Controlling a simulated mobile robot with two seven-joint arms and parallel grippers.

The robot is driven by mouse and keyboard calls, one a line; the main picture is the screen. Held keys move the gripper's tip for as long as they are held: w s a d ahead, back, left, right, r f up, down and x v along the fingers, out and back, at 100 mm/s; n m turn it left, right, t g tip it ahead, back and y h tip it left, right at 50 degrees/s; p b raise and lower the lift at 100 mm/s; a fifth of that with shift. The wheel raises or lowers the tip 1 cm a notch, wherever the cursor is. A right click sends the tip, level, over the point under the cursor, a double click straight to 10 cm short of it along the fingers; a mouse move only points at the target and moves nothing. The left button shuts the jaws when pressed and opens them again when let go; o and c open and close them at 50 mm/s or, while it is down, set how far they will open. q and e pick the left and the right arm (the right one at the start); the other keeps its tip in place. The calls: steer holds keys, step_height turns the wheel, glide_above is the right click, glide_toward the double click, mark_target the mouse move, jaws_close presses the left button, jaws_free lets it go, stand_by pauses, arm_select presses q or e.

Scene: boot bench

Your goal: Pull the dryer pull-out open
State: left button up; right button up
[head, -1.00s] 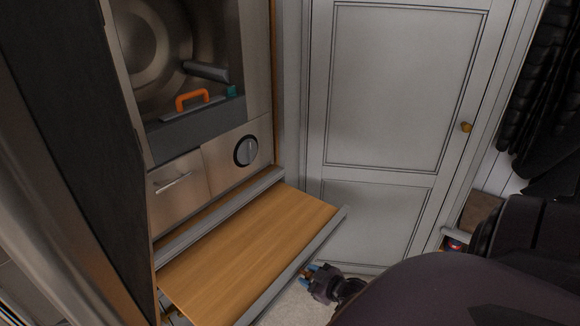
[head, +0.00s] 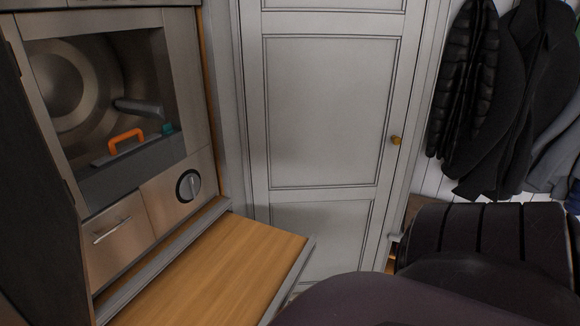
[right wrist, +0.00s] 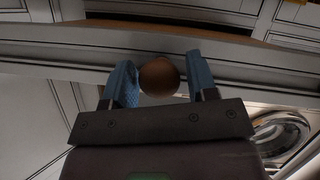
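The dryer pull-out (head: 215,268), a wooden board with a grey front rail, stands well out below the dryer. Its front rail (right wrist: 220,76) crosses the right wrist view. A round brown knob (right wrist: 159,77) on that rail sits between the two blue fingers of my right gripper (right wrist: 160,78). In the head view my right gripper is hidden behind my own dark arm. My left gripper is in neither view now.
The dryer (head: 110,100) is set in the cabinet above the pull-out, with an orange handle (head: 126,140) and a round dial (head: 188,185). A grey door (head: 322,110) stands beside it. Dark coats (head: 500,90) hang at the right.

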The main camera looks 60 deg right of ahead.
steer(key=shift+o, duration=0.8)
steer(key=v, duration=1)
steer(key=shift+s+r+p, duration=0.2)
steer(key=shift+s+p, duration=0.1)
steer(key=shift+s, duration=0.05)
steer(key=w+a+r, duration=0.1)
steer(key=w+a, duration=0.2)
steer(key=a, duration=0.3)
steer(key=w+a+r+m+g, duration=0.1)
steer(key=w+a+r, duration=0.1)
steer(key=a, duration=0.4)
steer(key=w+a+r+m+g, duration=0.1)
steer(key=w+a+r, duration=0.1)
steer(key=w+a, duration=0.2)
steer(key=a, duration=0.3)
steer(key=shift+w+r, duration=0.2)
steer(key=shift+w, duration=0.2)
